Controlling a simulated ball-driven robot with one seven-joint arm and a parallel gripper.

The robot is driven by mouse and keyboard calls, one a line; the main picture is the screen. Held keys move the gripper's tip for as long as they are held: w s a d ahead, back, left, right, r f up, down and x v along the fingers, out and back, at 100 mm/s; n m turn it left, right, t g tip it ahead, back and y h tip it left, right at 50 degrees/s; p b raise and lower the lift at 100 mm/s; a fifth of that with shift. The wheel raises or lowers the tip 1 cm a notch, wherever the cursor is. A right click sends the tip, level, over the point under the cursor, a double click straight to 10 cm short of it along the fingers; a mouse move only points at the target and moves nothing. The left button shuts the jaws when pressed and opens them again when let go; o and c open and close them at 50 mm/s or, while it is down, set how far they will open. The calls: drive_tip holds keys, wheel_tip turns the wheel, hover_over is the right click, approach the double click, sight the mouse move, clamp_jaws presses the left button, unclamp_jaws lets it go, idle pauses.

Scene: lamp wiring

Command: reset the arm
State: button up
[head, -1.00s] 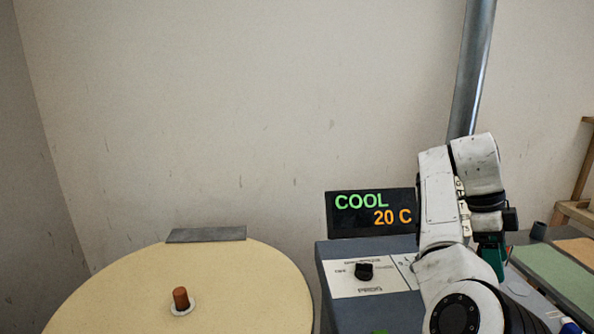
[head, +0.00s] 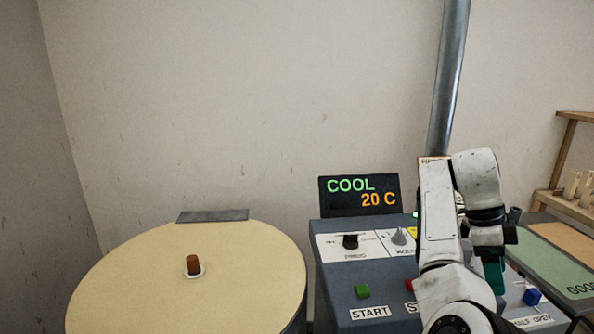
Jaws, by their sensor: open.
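My white arm (head: 440,215) stands folded at the right of the head view, in front of the control box. Its wrist is bent downward. My gripper (head: 494,274) hangs below the dark wrist as a teal part, partly hidden behind the arm. Its fingertips cannot be made out, and nothing held shows.
The grey control box (head: 340,285) has a display (head: 359,196) reading COOL 20 C, knobs and a green START button (head: 362,291). A round cream lid (head: 130,275) with a brown knob (head: 193,265) is left. A green mat (head: 555,258) and wooden rack (head: 550,180) are right.

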drive_tip(key=s+f+n+t, duration=0.1)
drive_tip(key=s+f+n, duration=0.6)
drive_tip(key=f, duration=0.5)
drive_tip(key=s+f+n+t, duration=0.1)
drive_tip(key=s+f+n, duration=0.3)
drive_tip(key=s+f, duration=0.6)
drive_tip(key=s+a+f+n+t+y, duration=0.1)
drive_tip(key=s+a+f+n, duration=0.2)
drive_tip(key=s+a+n, duration=0.4)
drive_tip(key=s+a+f+n+t+y, duration=0.1)
drive_tip(key=s+a+f+n, duration=0.3)
drive_tip(key=s, duration=0.9)
drive_tip(key=a+n+y, duration=0.1)
drive_tip(key=a+n, duration=0.2)
drive_tip(key=a, duration=0.1)
drive_tip(key=shift+s+n, duration=0.25)
drive_tip(key=shift+n, duration=0.15)
